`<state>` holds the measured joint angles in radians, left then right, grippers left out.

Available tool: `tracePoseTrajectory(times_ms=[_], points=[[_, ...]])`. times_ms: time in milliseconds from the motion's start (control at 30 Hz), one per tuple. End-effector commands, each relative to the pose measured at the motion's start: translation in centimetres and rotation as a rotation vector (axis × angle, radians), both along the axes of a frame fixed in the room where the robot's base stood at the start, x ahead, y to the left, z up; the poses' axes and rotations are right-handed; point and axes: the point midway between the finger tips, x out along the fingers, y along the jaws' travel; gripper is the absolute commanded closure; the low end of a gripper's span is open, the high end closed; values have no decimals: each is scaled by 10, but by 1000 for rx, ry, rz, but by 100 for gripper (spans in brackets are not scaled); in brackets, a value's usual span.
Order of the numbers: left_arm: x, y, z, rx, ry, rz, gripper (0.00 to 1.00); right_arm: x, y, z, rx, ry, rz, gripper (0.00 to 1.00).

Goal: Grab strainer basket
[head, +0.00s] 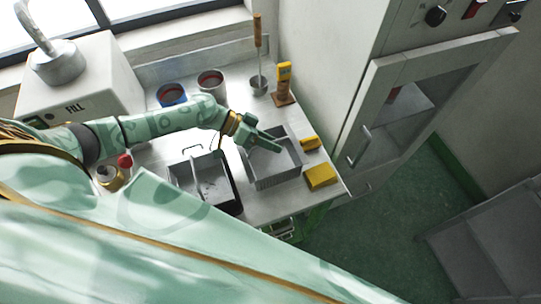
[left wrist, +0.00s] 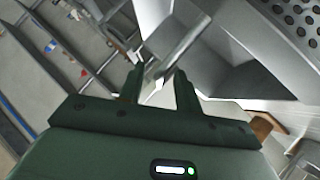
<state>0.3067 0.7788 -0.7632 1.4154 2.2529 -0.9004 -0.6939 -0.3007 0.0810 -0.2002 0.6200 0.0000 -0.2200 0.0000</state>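A grey basket-like bin (head: 288,164) with ribbed walls stands on the right part of the white worktop. It seems to be the strainer basket. My left gripper (head: 270,143) is over its back left rim, fingers pointing right. In the left wrist view, my left gripper (left wrist: 158,70) is open, with a gap between its fingers. A metal bar (left wrist: 186,44) shows at the fingertips; I cannot tell whether it touches them. A perforated metal surface (left wrist: 294,20) fills the top right corner of that view. My right gripper is not in view.
A dark two-part tray (head: 208,183) with a wire handle sits left of the bin. Yellow blocks (head: 321,176) lie to its right. Two pots (head: 211,82), a ladle (head: 258,55) and a yellow-handled tool (head: 284,80) stand behind. A cabinet (head: 410,90) stands at the right.

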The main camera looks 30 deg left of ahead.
Motion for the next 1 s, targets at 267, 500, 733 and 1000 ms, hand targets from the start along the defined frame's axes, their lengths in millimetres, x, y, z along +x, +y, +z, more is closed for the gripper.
tracePoseTrajectory(times_ms=[267, 500, 733, 1000], points=[[0, -2, -2, 0, 0, 0, 77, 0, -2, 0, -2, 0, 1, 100], [0, -2, -2, 2, 0, 0, 100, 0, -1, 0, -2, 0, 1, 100], [0, -1, -3, 3, 1, -1, 100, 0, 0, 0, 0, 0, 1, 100], [-1, -1, -4, 6, 2, -2, 100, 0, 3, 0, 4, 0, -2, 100]])
